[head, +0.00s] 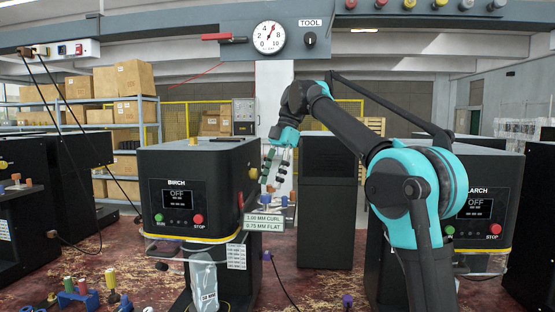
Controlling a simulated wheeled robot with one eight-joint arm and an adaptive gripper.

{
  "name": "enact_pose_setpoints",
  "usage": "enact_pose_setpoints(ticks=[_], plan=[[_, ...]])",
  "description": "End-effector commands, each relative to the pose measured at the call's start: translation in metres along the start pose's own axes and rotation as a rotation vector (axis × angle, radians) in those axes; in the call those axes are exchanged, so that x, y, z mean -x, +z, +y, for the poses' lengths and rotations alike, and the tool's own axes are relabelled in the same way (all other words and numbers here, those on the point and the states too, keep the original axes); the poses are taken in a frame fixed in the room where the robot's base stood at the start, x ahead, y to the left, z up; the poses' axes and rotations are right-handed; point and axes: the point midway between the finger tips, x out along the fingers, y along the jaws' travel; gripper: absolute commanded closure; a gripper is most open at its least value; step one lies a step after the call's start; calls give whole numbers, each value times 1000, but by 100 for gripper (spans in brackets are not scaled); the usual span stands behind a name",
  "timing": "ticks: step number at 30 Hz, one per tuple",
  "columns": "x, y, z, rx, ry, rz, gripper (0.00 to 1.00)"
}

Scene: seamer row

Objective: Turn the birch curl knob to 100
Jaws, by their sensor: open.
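The black BIRCH machine (195,162) stands left of centre; its screen (178,194) reads OFF. A small bracket at its right side carries a label (264,222) reading 1.05 MM CURL and 0.75 MM FLAT. Small blue and orange knob-like parts (266,199) sit just above this label. Which of them is the curl knob, and any dial setting, is too small to tell. My gripper (269,181) is open and points down directly above these parts. Its fingers overlap them in the picture, so I cannot tell whether they touch.
The LARCH machine (490,182) stands at the right, partly behind my arm. A dark cabinet (325,205) stands behind the bracket. Several coloured small parts (78,292) lie at the lower left. An overhead beam carries a gauge (269,38) and a TOOL switch (310,39).

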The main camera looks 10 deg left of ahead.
Motion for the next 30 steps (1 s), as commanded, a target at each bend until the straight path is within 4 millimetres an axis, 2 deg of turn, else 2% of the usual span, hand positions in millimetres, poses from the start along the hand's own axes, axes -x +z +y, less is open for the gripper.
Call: enact_pose_setpoints(ticks=[6, 12, 19, 30], plan=[[38, 1, 1, -1, 1, 0, 53], [63, 0, 1, 0, 0, 0, 53], [77, 0, 0, 1, 0, 0, 53], [80, 0, 0, 1, 0, 0, 53]])
